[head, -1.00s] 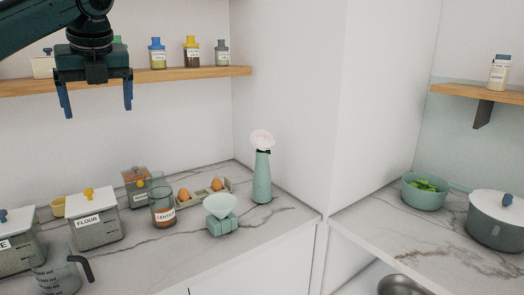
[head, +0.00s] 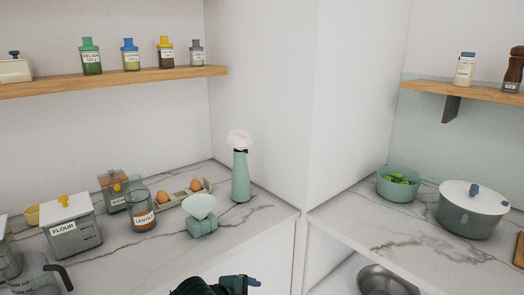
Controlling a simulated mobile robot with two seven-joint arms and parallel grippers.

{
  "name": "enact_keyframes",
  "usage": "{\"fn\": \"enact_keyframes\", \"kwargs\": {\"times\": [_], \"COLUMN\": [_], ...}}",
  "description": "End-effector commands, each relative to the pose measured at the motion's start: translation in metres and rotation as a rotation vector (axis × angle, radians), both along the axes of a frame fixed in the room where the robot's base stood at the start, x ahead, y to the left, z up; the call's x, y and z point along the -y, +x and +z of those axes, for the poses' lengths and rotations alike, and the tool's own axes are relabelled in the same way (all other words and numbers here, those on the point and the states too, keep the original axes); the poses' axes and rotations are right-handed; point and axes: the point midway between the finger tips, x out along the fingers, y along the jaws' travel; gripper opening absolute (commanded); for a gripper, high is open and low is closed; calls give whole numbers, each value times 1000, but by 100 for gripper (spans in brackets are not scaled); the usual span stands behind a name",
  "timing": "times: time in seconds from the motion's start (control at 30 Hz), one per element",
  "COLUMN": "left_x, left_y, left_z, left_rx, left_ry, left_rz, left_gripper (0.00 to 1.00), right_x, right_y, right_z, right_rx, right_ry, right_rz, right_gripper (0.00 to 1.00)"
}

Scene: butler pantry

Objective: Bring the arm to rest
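My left gripper (head: 236,284) shows only in part at the bottom edge of the head view, low in front of the counter. Its dark body is cut off by the frame. One blue finger points to the right; the other finger is not clearly visible, so its opening cannot be told. Nothing is seen held in it. My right gripper is not in view.
The marble counter (head: 120,262) holds a flour canister (head: 72,228), a lentil jar (head: 141,212), an egg tray (head: 172,204), a scale with a funnel (head: 201,222) and a vase (head: 241,178). A pot (head: 471,215) and green bowl (head: 398,187) stand right. Spice jars (head: 131,57) line the shelf.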

Motion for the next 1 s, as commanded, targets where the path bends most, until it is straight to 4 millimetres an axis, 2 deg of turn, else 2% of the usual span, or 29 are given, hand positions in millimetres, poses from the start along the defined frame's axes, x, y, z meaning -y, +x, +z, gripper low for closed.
{"fn": "enact_keyframes", "kwargs": {"times": [0.03, 0.13, 0.27, 0.37, 0.5, 0.7, 0.83, 1.0], "left_x": [6, 9, -2, -20, -56, -103, -118, -120], "left_y": [-18, -44, -76, -103, -143, -192, -207, -210], "left_z": [-13, -29, -46, -59, -74, -85, -86, -86], "left_rx": [-35, -83, -143, -182, -214, -216, -210, -209], "left_ry": [-84, -236, -411, -526, -651, -738, -757, -760], "left_rz": [62, 205, 411, 578, 807, 1034, 1096, 1106], "left_gripper": [87, 87, 87, 87, 87, 87, 87, 87], "right_x": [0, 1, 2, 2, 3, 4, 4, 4], "right_y": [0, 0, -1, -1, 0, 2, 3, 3], "right_z": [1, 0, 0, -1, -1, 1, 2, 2], "right_rx": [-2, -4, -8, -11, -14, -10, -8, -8], "right_ry": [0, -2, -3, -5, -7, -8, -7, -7], "right_rz": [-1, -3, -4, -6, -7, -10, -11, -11], "right_gripper": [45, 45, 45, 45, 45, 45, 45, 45]}}
